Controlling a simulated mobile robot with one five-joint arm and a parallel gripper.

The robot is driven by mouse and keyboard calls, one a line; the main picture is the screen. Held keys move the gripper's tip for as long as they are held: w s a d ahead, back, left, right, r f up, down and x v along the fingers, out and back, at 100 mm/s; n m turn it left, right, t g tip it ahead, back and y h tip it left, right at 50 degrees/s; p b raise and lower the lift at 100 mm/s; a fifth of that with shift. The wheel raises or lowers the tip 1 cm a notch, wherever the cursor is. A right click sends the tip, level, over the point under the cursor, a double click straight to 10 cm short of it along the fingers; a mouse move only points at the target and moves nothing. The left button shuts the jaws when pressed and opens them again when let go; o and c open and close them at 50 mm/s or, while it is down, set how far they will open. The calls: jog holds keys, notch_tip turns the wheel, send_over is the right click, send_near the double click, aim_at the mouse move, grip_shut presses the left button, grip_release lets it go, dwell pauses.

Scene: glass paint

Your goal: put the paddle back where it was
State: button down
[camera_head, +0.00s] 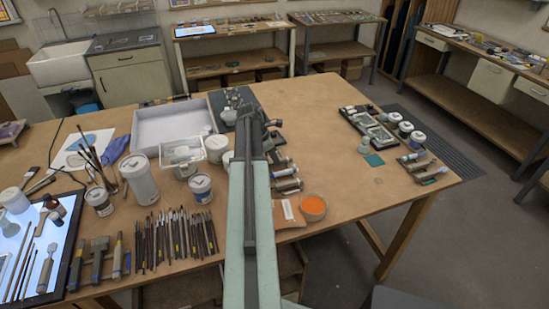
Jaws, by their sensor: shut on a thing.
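My arm reaches straight out over the worktable (340,165) from the bottom middle of the picture. My gripper (270,121) is at its far end, small and dark, above the area right of the white tray. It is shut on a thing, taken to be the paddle. The arm and gripper hide most of it, and its shape cannot be made out. A dark mat with small grey items (232,100) lies just behind the gripper. Small bottles or tubes (284,170) lie just in front of it, to the right of the arm.
A white tray (148,133), jars (140,180) and a row of brushes (175,238) crowd the left. A lit panel (25,250) lies front left. A dark tray with pots (375,130) is far right. Bare tabletop lies between.

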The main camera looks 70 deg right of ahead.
jog(key=shift+f+b, duration=0.3)
jog(key=shift+f, duration=0.05)
jog(key=c, duration=1.2)
grip_release()
jog(key=shift+r, duration=0.1)
jog(key=p+v, duration=0.7)
jog(key=shift+r, duration=0.2)
jog(key=shift+w+a+r, duration=0.1)
jog(key=shift+r, duration=0.15)
jog(key=shift+f, duration=0.15)
